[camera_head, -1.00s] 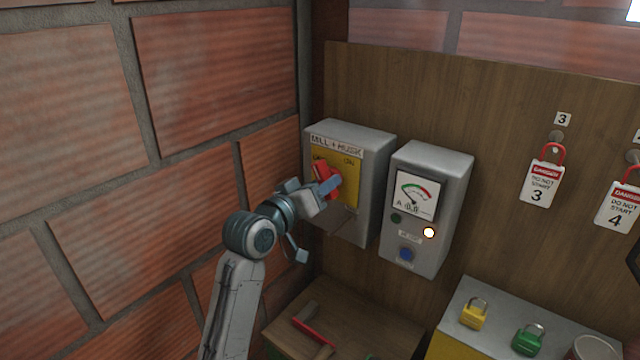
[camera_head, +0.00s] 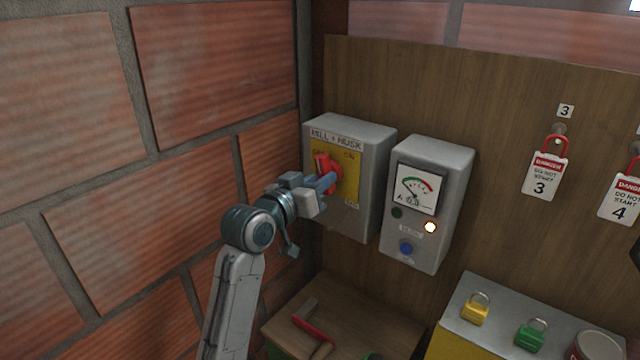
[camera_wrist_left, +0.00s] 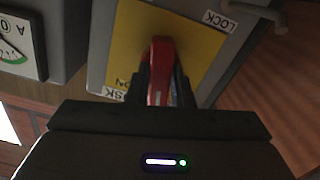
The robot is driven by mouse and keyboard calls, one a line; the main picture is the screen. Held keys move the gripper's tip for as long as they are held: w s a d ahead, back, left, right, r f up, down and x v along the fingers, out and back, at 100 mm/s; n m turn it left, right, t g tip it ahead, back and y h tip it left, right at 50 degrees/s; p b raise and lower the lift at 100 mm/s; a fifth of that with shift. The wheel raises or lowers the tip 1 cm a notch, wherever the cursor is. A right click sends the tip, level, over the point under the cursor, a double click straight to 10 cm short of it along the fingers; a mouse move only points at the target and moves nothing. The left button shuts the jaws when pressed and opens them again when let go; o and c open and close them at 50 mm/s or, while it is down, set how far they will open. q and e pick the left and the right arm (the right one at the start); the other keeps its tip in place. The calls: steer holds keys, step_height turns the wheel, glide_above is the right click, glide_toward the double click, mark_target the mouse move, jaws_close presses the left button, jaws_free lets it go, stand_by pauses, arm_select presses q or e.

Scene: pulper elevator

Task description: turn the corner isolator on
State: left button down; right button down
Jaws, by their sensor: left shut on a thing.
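The corner isolator (camera_head: 376,160) is a grey box labelled MILL + HUSK, on the board beside the brick corner. Its yellow plate (camera_head: 350,187) has ON at the upper right and a label below. Its red handle (camera_head: 323,166) stands out from the plate, its top near the upper-left label, which it partly covers. My left gripper (camera_head: 326,183) is shut on this handle. In the left wrist view the red handle (camera_wrist_left: 160,72) sits between the two dark fingers (camera_wrist_left: 162,85), and LOCK shows on the plate. My right gripper is not in view.
A grey meter box (camera_head: 427,252) with a lit lamp and blue button hangs just right of the isolator. Danger tags (camera_head: 546,178) hang farther right. Padlocks (camera_head: 475,309) stand on a box below. A wooden top (camera_head: 350,310) holds a red-handled tool. Brick wall closes the left.

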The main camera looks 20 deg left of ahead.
arm_select(q)
steer(key=shift+m+b, duration=0.5)
steer(key=shift+m, duration=0.8)
steer(key=c, duration=1.3)
jaws_free()
steer(key=shift+s, duration=0.1)
steer(key=shift+b+v, duration=2.3)
steer(key=shift+v, duration=3.05)
